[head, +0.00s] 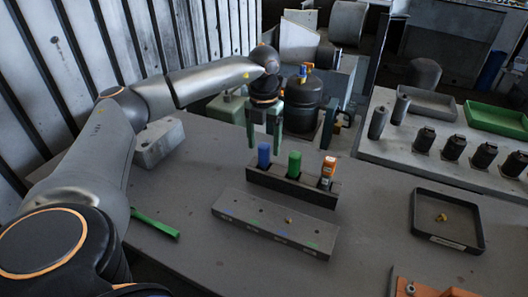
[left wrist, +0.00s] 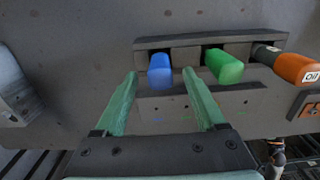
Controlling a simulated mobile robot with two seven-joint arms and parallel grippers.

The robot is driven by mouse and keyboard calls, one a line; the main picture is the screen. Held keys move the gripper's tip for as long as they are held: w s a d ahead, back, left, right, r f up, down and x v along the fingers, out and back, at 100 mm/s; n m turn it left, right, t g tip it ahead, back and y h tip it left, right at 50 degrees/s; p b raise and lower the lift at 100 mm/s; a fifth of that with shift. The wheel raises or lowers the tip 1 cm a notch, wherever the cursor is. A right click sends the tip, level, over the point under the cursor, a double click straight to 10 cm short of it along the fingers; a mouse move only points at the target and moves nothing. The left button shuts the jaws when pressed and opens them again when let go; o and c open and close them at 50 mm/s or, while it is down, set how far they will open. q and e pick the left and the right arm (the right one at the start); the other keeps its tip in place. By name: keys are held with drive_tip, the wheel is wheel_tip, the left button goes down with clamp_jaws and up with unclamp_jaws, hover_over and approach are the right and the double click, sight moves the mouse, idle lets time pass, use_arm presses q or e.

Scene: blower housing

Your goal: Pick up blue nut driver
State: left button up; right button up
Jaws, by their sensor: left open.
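The blue nut driver (head: 264,155) stands upright in the left slot of a dark rack (head: 257,180); only its blue handle shows above the rack. It also shows in the left wrist view (left wrist: 160,70). My left gripper (head: 265,143) is open above the rack, pointing down, with its green fingers on either side of the blue handle's top. In the left wrist view the left gripper's fingertips (left wrist: 159,73) flank the handle with gaps on both sides. Its shaft is hidden in the rack. My right gripper is not in view.
A green-handled tool (head: 294,164) and an orange bottle marked Oil (head: 328,170) share the rack. A grey labelled block (head: 275,225) lies in front. A black tray (head: 447,228) with a brass piece is at right. A green bar (head: 155,223) lies at left.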

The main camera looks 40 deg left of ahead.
sight(264, 162)
use_arm(q)
wheel_tip(264, 162, down, 2)
drive_tip(key=shift+f, duration=0.15)
clamp_jaws()
idle(0.6)
